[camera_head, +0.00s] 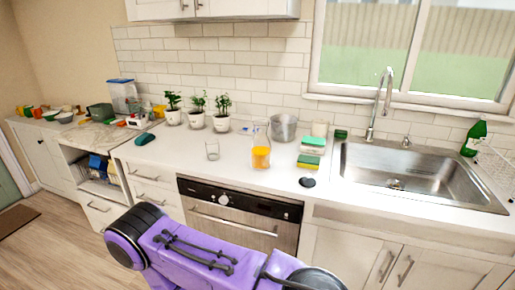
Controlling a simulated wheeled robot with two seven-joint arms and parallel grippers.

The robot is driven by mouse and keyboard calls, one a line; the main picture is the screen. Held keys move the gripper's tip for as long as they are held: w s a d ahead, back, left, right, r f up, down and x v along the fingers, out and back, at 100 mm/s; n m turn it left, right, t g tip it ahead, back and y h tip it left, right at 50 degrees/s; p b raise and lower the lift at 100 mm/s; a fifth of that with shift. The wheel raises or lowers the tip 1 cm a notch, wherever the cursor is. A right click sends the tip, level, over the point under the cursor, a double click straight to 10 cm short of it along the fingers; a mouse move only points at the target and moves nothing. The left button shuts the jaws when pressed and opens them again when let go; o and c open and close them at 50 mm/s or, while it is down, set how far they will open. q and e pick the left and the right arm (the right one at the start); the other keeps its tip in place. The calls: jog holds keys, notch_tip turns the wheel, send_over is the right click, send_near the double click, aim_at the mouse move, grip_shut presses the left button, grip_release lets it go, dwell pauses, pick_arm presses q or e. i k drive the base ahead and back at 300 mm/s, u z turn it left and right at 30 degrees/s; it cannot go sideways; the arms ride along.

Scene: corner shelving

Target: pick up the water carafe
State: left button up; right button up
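A clear glass carafe (261,150) with orange liquid in its lower part stands upright on the white counter, above the oven and left of the sink. I cannot tell if it is the water carafe of the task; no other carafe is clear to me. A small empty drinking glass (212,151) stands to its left. A purple arm link of mine spans the bottom of the view, in front of the oven. Neither of my grippers is in view, so I cannot see whether they are open or shut.
Close behind and right of the carafe are a metal pot (284,128) and sponges (309,161). A small black item (307,182) lies near the counter edge. Several potted plants (196,116) line the wall. The sink (420,178) is at right. Counter in front of the carafe is clear.

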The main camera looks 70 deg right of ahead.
aim_at(261, 146)
jog(key=z, duration=0.6)
jog(key=i, duration=0.75)
jog(key=z, duration=0.8)
